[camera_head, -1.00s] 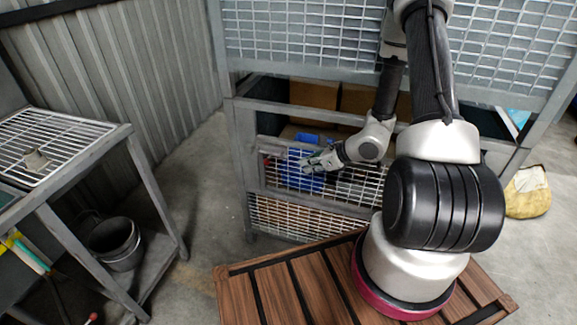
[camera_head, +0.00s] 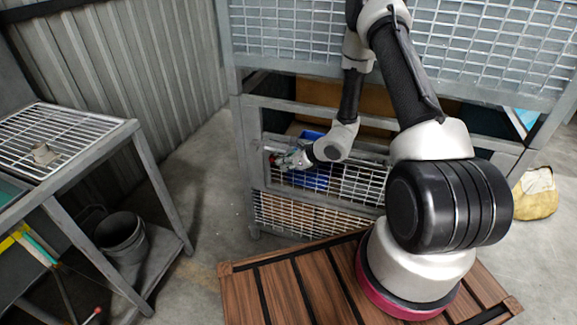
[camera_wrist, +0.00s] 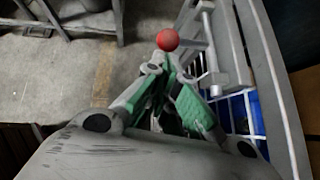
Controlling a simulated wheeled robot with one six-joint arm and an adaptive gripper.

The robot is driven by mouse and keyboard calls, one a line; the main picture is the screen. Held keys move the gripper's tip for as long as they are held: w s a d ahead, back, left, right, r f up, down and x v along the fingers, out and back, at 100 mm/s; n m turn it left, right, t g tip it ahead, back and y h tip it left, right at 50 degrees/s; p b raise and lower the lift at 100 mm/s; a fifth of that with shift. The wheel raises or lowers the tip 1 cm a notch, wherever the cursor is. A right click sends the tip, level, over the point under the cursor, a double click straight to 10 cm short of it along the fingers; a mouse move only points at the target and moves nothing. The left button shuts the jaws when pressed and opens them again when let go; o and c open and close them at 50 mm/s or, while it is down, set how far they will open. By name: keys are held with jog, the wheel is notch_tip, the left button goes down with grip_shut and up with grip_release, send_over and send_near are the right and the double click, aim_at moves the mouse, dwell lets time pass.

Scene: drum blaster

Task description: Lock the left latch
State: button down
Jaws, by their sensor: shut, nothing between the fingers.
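The left latch shows in the wrist view as a red ball knob (camera_wrist: 167,40) on a grey metal bar, at the left end of the cage's lower mesh gate. My gripper (camera_head: 281,160) is at that end of the gate, close to the knob. In the wrist view my gripper (camera_wrist: 162,66) has green-padded fingers, shut and empty, with the tips just below the knob. I cannot tell whether they touch it. The latch's seat is partly hidden.
The grey cage frame (camera_head: 247,170) and mesh gate (camera_head: 355,183) stand right beside the gripper. A blue bin (camera_head: 313,172) is behind the mesh. A metal table (camera_head: 90,130) with a bucket (camera_head: 120,238) stands at the left. The floor between is clear.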

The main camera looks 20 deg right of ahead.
jog(key=shift+a, duration=0.1)
jog(key=w+a, duration=0.2)
jog(key=a, duration=0.1)
jog(key=shift+w, duration=0.2)
dwell(0.3)
